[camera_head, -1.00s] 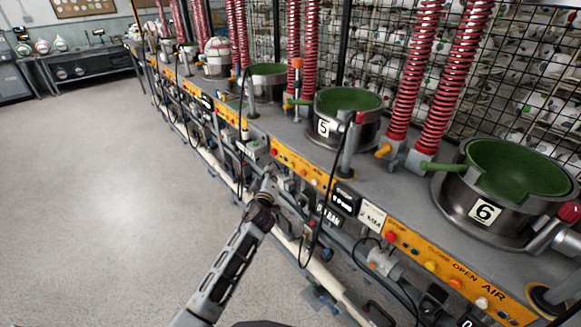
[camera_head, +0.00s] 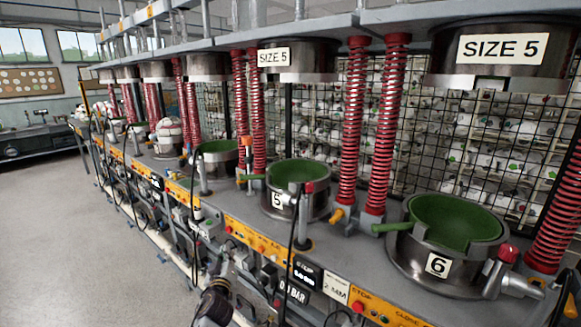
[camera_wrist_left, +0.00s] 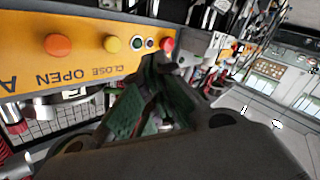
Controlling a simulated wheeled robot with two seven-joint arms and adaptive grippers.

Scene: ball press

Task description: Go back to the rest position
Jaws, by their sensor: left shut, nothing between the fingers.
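My left gripper (camera_head: 230,268) is low in the head view, beside the front of the press bench. Its fingers (camera_wrist_left: 153,68) are together and empty in the left wrist view. Behind the fingertips is an orange control panel (camera_wrist_left: 85,62), seen upside down. The fingertips appear just below a red button (camera_wrist_left: 167,45) in that picture; I cannot tell the gap to it. A yellow button (camera_wrist_left: 112,44) and an orange button (camera_wrist_left: 58,45) lie to the left. My right gripper is in neither view.
The bench carries green-lined bowls marked 5 (camera_head: 297,172) and 6 (camera_head: 455,218), with red springs (camera_head: 390,125) between. Upper press heads (camera_head: 500,75) hang above. Black cables (camera_head: 293,240) hang along the bench front. Open grey floor (camera_head: 80,235) lies to the left.

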